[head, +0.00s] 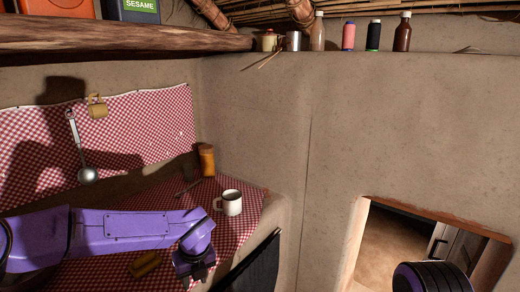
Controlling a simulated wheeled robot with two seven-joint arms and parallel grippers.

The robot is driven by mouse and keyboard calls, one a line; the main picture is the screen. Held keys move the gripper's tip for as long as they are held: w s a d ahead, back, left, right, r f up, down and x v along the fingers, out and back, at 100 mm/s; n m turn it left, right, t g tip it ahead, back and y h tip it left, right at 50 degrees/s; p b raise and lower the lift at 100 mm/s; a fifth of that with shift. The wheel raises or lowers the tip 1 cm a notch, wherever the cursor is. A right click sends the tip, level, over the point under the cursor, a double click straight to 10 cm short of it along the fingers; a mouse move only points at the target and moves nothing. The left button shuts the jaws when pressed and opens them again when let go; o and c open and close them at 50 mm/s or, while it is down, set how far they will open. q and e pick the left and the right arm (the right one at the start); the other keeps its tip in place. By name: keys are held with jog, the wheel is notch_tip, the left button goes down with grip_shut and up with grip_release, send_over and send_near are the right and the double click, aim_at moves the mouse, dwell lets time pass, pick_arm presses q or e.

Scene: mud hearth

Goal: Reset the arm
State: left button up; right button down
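My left arm (130,228) is purple and reaches in from the left over the checked counter. Its wrist bends down, and my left gripper (195,277) points downward at its end, dark and partly cut by shadow. I cannot make out the gap between its fingers, and no held thing shows. A purple and black ribbed part of my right arm (432,277) shows at the bottom right. The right gripper is out of the picture.
A white mug (229,203) and an orange-brown jar (206,159) stand on the checked counter (250,194). A yellowish object (145,264) lies left of my gripper. A ladle (86,174) hangs on the wall. Bottles (402,33) line the ledge above. An opening (392,245) is at lower right.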

pick_arm(q)
jog(key=s+a+f+m+t+y, duration=0.2)
jog(key=s+a+f+m+t, duration=0.3)
jog(key=f+m, duration=0.6)
jog(key=s+a+f+m+y, duration=0.1)
jog(key=s+a+f+m, duration=0.2)
jog(key=s+f+m, duration=0.85)
jog(key=s+a+f+m+g, duration=0.1)
jog(key=s+a+m, duration=0.1)
jog(key=s+m, duration=0.4)
jog(key=s+a+f+m+g+h, duration=0.1)
jog(key=s+a+m+g, duration=0.1)
jog(key=s+m, duration=0.5)
jog(key=s+a, duration=0.1)
jog(key=s, duration=0.4)
jog(key=shift+a+f, duration=0.2)
jog(key=shift+f, duration=0.05)
